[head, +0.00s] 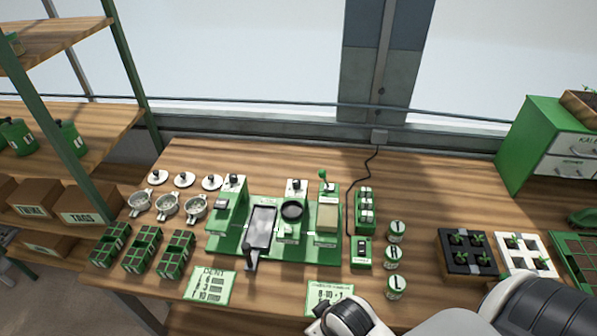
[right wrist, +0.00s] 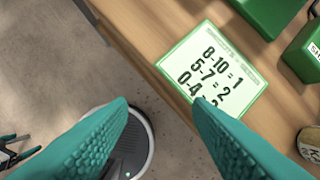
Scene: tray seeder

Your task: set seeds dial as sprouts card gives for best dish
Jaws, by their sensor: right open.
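A green-edged card (head: 329,297) lies at the table's front edge, partly covered by my right arm. In the right wrist view the card (right wrist: 213,68) reads 8-10 = 1, 5-7 = 2, and a 0-4 line partly cut off by a finger; its heading is too small to read. My right gripper (right wrist: 160,110) is open and empty above the card's near edge. The green seeder (head: 270,245) carries black knobs, one at its back left (head: 234,180) and one in the middle (head: 296,185); their labels are unreadable. A black tray (head: 440,256) and a white tray (head: 555,268) hold green sprouts. My left gripper is out of view.
A second card (head: 209,286) headed DENT lies at the front left. Metal cups (head: 167,206), white lids (head: 184,180) and green cell trays (head: 142,248) stand left of the seeder. Several tins (head: 391,258) stand right of it. A black cable (head: 365,178) runs behind.

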